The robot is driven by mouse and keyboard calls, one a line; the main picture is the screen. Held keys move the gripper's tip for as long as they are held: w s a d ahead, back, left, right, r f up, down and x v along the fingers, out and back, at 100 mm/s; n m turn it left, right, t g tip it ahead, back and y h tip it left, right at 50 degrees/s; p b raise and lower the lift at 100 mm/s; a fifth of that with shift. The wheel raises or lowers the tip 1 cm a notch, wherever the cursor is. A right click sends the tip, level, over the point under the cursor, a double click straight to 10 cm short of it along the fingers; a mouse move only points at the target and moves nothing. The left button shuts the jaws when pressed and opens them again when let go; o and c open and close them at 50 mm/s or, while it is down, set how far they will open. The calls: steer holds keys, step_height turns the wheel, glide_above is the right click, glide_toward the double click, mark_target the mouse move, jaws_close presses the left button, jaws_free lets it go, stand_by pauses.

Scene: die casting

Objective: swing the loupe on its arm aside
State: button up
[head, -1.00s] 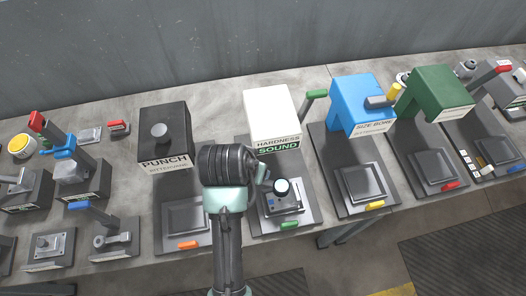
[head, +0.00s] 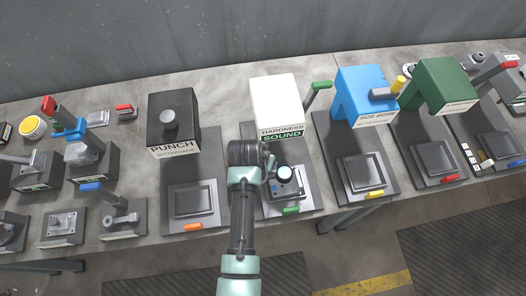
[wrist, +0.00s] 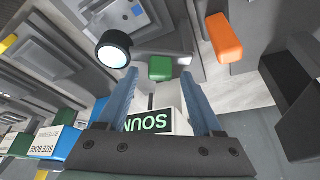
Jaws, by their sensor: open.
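The loupe (head: 285,172) is a round pale lens in a black rim, over the fixture plate in front of the white hardness box. It also shows in the wrist view (wrist: 113,49), up and left of my fingers. Its swing arm is mostly hidden by my wrist in the head view. My gripper (wrist: 160,73) is open and empty, with two blue fingers spread apart. The loupe lies outside the fingers, beside the left one, and I see no contact. In the head view my wrist hides the fingers, just left of the loupe.
A green handle (head: 291,210) is at the front of the loupe's plate; it appears beyond my fingertips in the wrist view. The white hardness box (head: 277,102) stands behind. The punch station (head: 173,120) is left, the blue size bore station (head: 362,90) right.

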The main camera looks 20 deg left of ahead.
steer(key=shift+x, duration=0.8)
jaws_close()
stand_by(1.0)
